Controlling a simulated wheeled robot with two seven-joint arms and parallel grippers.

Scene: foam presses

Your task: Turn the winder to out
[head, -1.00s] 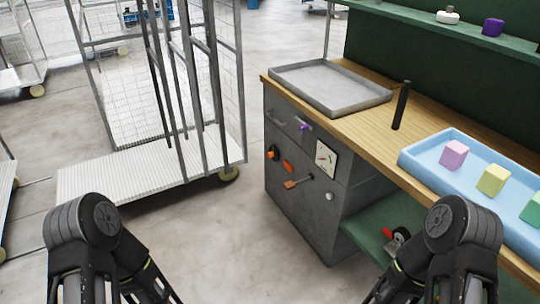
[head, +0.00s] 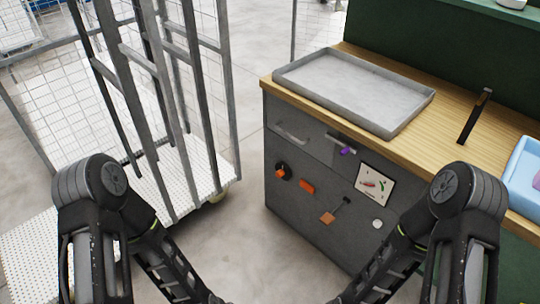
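The grey cabinet (head: 300,215) under the wooden bench top carries several controls on its front. They are a black and orange round knob (head: 283,171), an orange block (head: 307,187), a dark rod with a copper-coloured square end (head: 327,217), a purple piece (head: 347,151), a white plate with red and green marks (head: 374,185) and a small white round knob (head: 377,224). I cannot tell for sure which is the winder; the rod with the copper-coloured end looks crank-like. Both my arms reach down out of the picture, and neither gripper shows.
A grey metal tray (head: 352,91) and a dark upright bar (head: 475,116) stand on the bench top (head: 440,128). A light blue tray (head: 525,165) is at the right edge. A wire cage trolley (head: 205,178) stands left of the cabinet, with open floor (head: 255,240) between.

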